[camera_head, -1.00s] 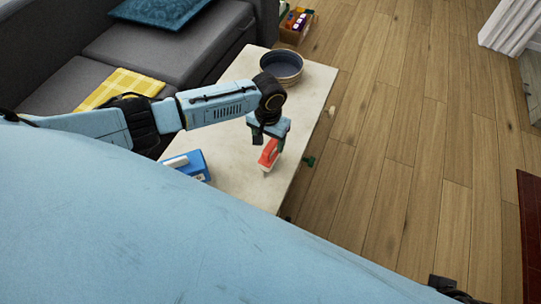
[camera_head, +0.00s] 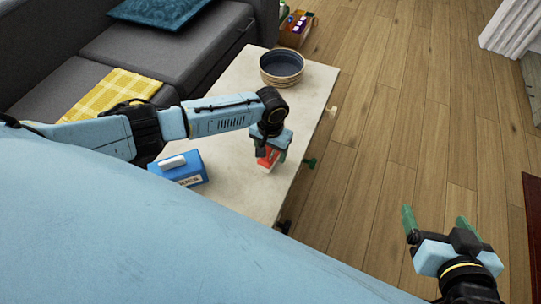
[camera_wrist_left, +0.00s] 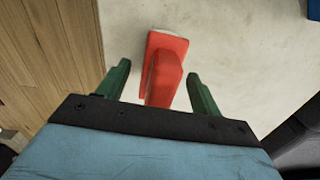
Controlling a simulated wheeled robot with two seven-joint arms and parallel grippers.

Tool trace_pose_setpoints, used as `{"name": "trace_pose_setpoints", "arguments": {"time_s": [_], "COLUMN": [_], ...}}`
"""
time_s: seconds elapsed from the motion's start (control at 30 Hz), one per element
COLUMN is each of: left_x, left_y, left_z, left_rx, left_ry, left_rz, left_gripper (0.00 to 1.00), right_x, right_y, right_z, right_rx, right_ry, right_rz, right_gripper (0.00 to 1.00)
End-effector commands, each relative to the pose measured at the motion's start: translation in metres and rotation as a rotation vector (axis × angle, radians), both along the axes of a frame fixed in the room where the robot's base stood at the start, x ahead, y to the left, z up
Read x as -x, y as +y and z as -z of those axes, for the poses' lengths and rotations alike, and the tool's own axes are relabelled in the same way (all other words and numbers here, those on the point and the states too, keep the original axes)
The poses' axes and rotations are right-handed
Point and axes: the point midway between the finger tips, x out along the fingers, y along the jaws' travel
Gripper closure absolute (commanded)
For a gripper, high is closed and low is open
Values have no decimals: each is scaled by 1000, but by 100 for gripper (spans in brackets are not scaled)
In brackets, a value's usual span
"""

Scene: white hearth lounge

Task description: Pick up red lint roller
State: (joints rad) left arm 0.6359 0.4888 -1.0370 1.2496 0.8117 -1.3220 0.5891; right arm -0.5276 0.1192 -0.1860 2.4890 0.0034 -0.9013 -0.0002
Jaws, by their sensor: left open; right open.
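The red lint roller (camera_head: 268,158) lies on the pale table (camera_head: 235,200) near its right edge, partly hidden under my left gripper in the head view. In the left wrist view the red lint roller (camera_wrist_left: 166,70) shows a red body with a white far end. My left gripper (camera_wrist_left: 158,85) is open, with its green fingers on either side of the red handle and gaps between. In the head view my left gripper (camera_head: 272,155) points down over the roller. My right gripper (camera_head: 436,220) is open and empty above the wooden floor, away from the table.
A blue box (camera_head: 180,170) with a white top piece stands on the table left of the roller. A round dark-lined bowl (camera_head: 282,66) sits at the table's far end. A grey sofa (camera_head: 170,50) borders the table's left. The wooden floor (camera_head: 390,120) at right is open.

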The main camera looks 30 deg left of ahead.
Motion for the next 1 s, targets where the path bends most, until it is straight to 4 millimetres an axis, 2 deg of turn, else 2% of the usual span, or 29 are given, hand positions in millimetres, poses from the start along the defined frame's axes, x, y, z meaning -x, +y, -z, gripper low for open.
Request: {"name": "trace_pose_setpoints", "arguments": {"time_s": [0.33, 0.7, 1.0], "left_x": [0, 0, 0], "left_y": [0, 0, 0], "left_z": [2, 2, 1], "left_rx": [0, 0, 0], "left_ry": [0, 0, 0], "left_rz": [0, 0, 0], "left_gripper": [36, 84, 85], "right_x": [-3, -3, -3], "right_y": [2, 2, 1], "right_z": [-5, -4, -4], "right_rx": [-8, -7, -7], "right_ry": [-30, -28, -26], "right_rz": [-3, -2, -2], "right_gripper": [15, 15, 15]}}
